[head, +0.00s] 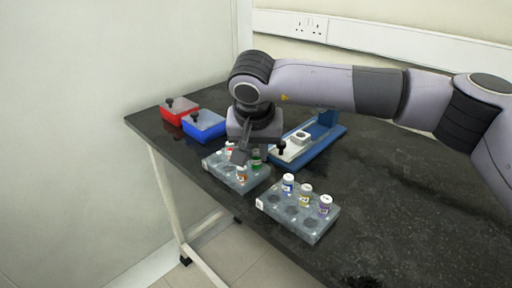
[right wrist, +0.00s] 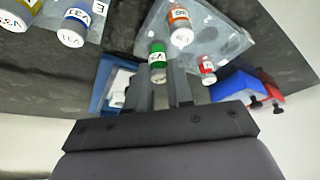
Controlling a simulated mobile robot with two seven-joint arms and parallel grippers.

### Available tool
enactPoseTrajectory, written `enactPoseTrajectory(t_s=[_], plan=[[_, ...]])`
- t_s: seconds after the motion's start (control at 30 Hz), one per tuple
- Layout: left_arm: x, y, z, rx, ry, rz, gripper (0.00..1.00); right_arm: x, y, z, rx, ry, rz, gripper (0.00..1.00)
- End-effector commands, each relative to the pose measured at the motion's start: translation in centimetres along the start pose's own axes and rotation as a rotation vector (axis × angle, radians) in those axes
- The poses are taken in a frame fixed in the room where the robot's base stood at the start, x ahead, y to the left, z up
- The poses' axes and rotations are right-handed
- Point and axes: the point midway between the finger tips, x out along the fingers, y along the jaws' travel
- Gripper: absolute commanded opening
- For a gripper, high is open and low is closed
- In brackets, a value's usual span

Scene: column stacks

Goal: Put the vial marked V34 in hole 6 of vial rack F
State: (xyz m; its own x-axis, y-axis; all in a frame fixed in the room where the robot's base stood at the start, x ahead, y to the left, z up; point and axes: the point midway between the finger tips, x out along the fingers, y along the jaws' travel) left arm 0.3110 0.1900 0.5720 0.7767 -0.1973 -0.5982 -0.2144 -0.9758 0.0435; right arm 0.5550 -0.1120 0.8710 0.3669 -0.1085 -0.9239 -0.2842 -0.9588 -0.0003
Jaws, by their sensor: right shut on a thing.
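A green vial (head: 256,161) is at the rear rack (head: 246,186). In the right wrist view the green vial (right wrist: 157,50) sits between the fingers of my right gripper (right wrist: 160,85), which is shut on it. Its label is too small to read surely. In the head view my right gripper (head: 242,156) points down over the rear rack. I cannot tell whether the vial is clear of its hole. The front rack (head: 310,231) holds a blue, a yellow and a purple vial in its far row; an F shows on it in the right wrist view. My left gripper is out of view.
A red vial (right wrist: 206,68) and an orange vial (right wrist: 180,28) stand in the rear rack near my fingers. A blue box (head: 204,125), a red box (head: 179,111) and a blue-white tray (head: 327,134) stand behind. The table's right side is bare.

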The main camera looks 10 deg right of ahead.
Motion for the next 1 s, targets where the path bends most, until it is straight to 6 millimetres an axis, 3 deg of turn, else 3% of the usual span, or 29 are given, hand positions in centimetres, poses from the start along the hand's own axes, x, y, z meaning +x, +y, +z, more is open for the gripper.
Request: enactPoseTrajectory(t_s=[1.0], plan=[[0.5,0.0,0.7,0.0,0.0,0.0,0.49,1.3,0.0,0.5,0.0,0.0,0.0,0.0]])
